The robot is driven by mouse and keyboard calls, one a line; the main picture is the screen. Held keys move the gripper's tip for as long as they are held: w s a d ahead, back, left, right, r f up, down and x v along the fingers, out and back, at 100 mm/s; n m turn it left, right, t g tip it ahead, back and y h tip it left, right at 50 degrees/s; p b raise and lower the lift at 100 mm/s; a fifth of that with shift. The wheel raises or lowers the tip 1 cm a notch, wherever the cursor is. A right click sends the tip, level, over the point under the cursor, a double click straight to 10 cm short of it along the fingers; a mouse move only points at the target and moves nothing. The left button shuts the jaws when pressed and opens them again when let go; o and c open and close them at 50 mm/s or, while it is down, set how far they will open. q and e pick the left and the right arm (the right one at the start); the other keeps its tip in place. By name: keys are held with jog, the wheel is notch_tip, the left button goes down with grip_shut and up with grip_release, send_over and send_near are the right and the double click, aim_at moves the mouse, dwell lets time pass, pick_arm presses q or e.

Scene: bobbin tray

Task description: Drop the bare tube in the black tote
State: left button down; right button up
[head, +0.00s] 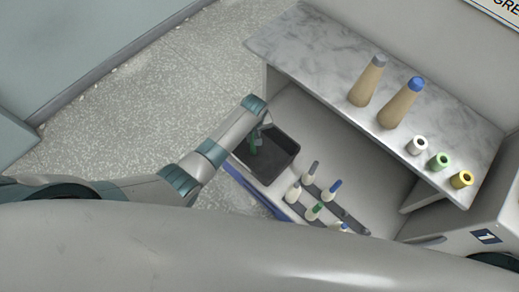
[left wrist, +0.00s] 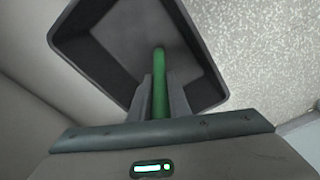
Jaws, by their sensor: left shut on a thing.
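The black tote (head: 284,163) is an open dark bin at the left end of the lower white surface. It also fills much of the left wrist view (left wrist: 71,62). My left gripper (head: 259,133) is over the tote and shut on a bare green tube (head: 253,146). In the left wrist view the green tube (left wrist: 160,75) stands out between the two fingers (left wrist: 160,100) and points into the tote's opening. I cannot tell whether its end touches the tote's floor. My right gripper is not in view.
Several bobbins with coloured tips (head: 317,209) stand in a dark tray right of the tote. On the marble shelf (head: 320,45) are two tan cones (head: 366,82) (head: 399,106) and three spools, white (head: 417,145), green (head: 438,161) and yellow (head: 461,179). Speckled floor lies left.

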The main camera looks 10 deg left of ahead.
pick_arm(q)
jog(key=c, duration=1.6)
grip_release()
jog(key=shift+r, duration=0.15)
jog(key=r, duration=0.5)
jog(key=s+r, duration=0.1)
jog(key=r, duration=0.5)
jog(key=d+r, duration=0.1)
jog(key=r, duration=0.5)
jog(key=shift+s, duration=0.4)
jog(key=shift+s, duration=0.1)
